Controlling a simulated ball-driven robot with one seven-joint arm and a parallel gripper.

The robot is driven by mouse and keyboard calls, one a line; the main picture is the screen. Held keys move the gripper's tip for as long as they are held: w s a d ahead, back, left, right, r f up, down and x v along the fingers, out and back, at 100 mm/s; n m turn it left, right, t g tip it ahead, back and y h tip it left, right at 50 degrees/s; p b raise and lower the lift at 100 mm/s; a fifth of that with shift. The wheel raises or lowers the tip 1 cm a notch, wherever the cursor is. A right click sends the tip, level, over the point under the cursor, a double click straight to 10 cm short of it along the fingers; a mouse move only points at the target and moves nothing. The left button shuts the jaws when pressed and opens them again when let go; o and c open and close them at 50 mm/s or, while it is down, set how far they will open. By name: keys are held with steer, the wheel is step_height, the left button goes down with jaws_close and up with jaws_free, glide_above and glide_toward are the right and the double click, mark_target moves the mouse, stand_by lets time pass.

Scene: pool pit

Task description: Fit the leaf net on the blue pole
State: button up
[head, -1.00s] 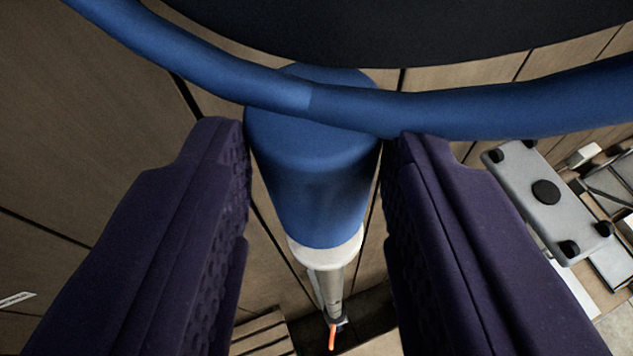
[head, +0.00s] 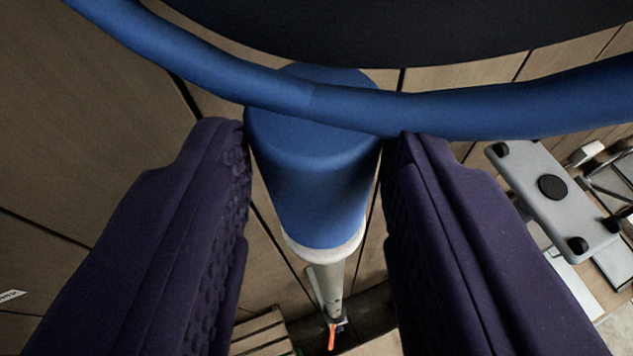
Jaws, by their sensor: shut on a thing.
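My gripper (head: 315,190) has two dark purple padded fingers, one on each side of a thick blue grip. The fingers are shut on this grip, which seems to belong to the leaf net (head: 345,112). The net's blue hoop curves across the top of the view, with a dark sheet above it. Below the blue grip are a white collar (head: 325,250) and a narrower grey tube (head: 329,285) pointing away from me. A small orange piece (head: 332,337) shows at the tube's far end. I cannot make out the blue pole.
A grey plate with black round feet or wheels (head: 560,205) is at the right. White and dark items crowd the right edge beyond it. Brown boards with dark gaps (head: 90,190) fill the left. A slatted wooden piece (head: 262,332) is at the bottom.

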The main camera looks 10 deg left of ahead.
steer(key=shift+f+b, duration=0.45)
steer(key=shift+b, duration=0.15)
stand_by(0.3)
steer(key=o, duration=1.7)
steer(key=shift+o, duration=0.2)
steer(key=b+v, duration=0.2)
steer(key=v, duration=0.9)
